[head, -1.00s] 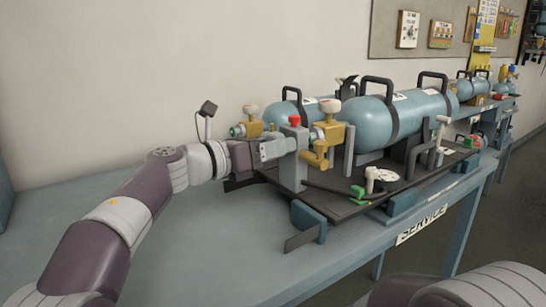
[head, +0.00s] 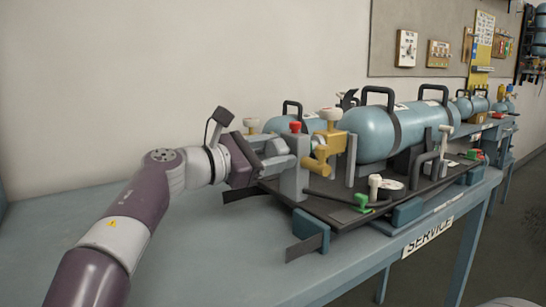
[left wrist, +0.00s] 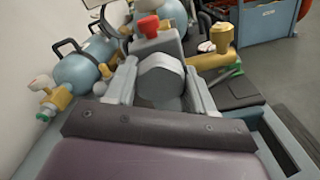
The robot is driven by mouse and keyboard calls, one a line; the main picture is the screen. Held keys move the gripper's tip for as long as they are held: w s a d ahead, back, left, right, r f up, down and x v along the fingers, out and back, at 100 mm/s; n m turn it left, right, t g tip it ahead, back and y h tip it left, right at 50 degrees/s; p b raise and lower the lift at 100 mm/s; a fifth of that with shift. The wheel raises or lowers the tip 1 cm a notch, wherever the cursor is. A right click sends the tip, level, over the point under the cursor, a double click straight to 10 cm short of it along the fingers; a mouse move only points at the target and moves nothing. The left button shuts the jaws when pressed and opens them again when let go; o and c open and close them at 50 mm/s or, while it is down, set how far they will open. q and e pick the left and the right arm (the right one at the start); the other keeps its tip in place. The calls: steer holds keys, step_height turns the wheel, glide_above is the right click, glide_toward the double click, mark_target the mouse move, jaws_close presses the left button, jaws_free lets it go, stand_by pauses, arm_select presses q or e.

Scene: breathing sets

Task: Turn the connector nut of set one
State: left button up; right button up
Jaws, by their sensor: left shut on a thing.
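The front breathing set has a blue cylinder (head: 385,132) lying on a dark board, with a brass valve (head: 328,145) at its left end. A grey post with a red cap (head: 295,127) stands beside the valve. My left gripper (head: 283,150) reaches in from the left at this post. In the left wrist view a grey round nut (left wrist: 160,78) sits between the two fingers of my left gripper (left wrist: 163,88), which are shut on it. In the head view the fingers and post largely hide the nut. My right gripper is out of view.
The dark board (head: 335,212) has blue corner blocks, a green-based white knob (head: 374,186) and grey uprights. A second cylinder (head: 280,124) lies behind. The blue bench (head: 200,240) is clear in front, with a SERVICE sign on its edge.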

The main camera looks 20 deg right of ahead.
arm_select(q)
steer(key=shift+s+r, duration=0.15)
steer(key=shift+r, duration=0.15)
steer(key=o, duration=1)
steer(key=shift+o, duration=0.2)
steer(key=shift+s, duration=0.1)
steer(key=shift+f, duration=0.15)
steer(key=shift+a+b, duration=0.3)
steer(key=shift+a, duration=0.1)
steer(key=b+v, duration=0.1)
steer(key=v, duration=1)
steer(key=shift+s+a, duration=0.15)
steer(key=shift+a, duration=0.25)
